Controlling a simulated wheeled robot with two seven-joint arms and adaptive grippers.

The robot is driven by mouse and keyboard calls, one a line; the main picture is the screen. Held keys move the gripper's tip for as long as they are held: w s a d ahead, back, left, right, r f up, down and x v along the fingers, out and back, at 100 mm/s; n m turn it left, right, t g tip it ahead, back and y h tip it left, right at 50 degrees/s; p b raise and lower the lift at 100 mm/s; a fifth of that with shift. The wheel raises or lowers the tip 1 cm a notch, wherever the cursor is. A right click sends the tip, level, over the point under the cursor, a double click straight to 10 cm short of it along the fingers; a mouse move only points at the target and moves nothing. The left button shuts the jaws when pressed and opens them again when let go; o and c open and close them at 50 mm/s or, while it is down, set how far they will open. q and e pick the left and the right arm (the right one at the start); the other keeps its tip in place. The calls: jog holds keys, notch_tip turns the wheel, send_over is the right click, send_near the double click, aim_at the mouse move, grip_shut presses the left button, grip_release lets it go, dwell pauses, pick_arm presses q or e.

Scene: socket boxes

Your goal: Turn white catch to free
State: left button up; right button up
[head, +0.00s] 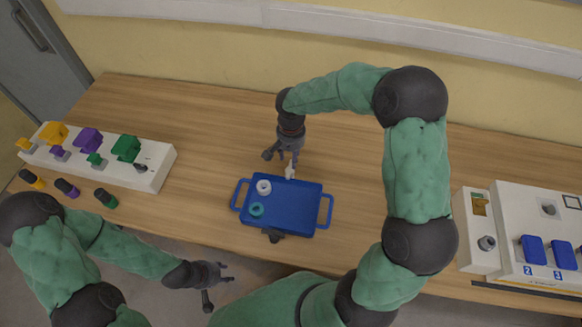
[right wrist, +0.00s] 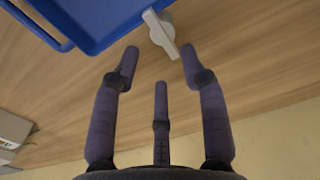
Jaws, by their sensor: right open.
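The white catch (head: 290,171) sits at the back edge of the blue tray (head: 300,205). It also shows in the right wrist view (right wrist: 160,32) as a small white bar on a rounded base, lying at a slant beside the tray's edge. My right gripper (head: 281,156) is open and empty, just behind the catch. In the right wrist view its fingertips (right wrist: 158,62) are spread on either side of the bar's near end, with gaps showing. My left gripper (head: 219,284) is open and empty, low in front of the table's edge.
A white ring (head: 264,187) and a teal ring (head: 256,210) are on the tray. A dark fitting (head: 272,236) is at its front edge. A white socket box (head: 100,160) is left, with several plugs before it. Another box (head: 510,235) is right. Wood is clear around the tray.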

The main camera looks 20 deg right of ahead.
aim_at(290, 170)
notch_tip(290, 170, down, 6)
jog(key=shift+f+b, duration=0.1)
jog(key=shift+b, duration=0.4)
grip_shut()
